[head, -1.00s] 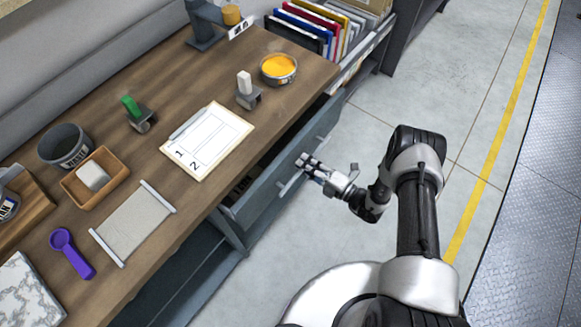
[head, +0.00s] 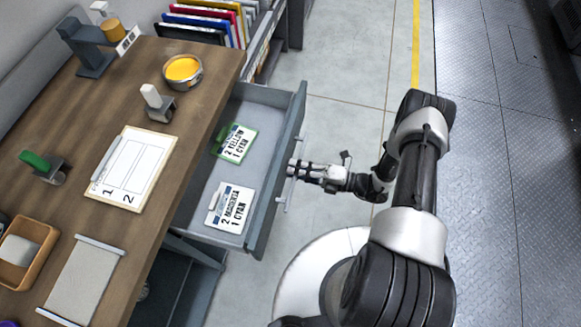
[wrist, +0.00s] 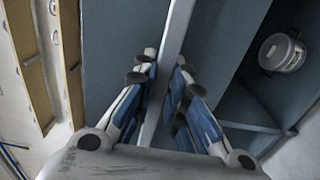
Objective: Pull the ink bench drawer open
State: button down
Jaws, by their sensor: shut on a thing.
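The ink bench drawer (head: 262,200) stands well out from the wooden bench (head: 190,110) in the head view. Two label cards lie inside it: a green-edged card (head: 235,143) and a white and blue card (head: 230,208). The drawer's bar handle (head: 283,195) is on its front face. My gripper (head: 296,170) is at the handle, shut on it. In the wrist view, my gripper's fingers (wrist: 160,75) stand on either side of a pale bar, the handle (wrist: 168,60).
On the bench are a clipboard (head: 133,168), a yellow ink tin (head: 183,70), a brown tray (head: 25,255) and stamp-like tools. Coloured binders (head: 205,22) stand at the back. The wrist view shows a grey bucket (wrist: 283,52) on a lower shelf. Floor right of the drawer is clear.

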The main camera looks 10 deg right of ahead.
jog(key=c, duration=1.6)
grip_release()
jog(key=v, duration=1.2)
